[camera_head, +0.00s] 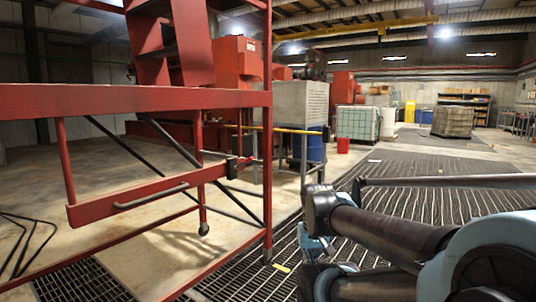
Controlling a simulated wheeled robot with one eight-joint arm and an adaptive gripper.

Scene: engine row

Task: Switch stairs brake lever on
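The red metal stairs (170,98) stand at the left, close to me, with red posts, rails and steps. A low red crossbar (105,211) slopes up to the right across their near side. A long grey handle (151,196) is fixed on this bar. A small dark fitting (233,168) sits at the bar's right end by the corner post. I cannot tell which of these is the brake lever, or its position. My dark and light-blue arm is folded at the lower right, apart from the stairs. My gripper is not visible.
A caster (204,229) shows under a stair post. Dark floor grating (412,190) runs between the stairs and my arm and back. Yellow railing (304,155), a blue drum (309,148) and a grey machine (296,103) stand behind. Pale concrete floor (160,240) lies under the stairs.

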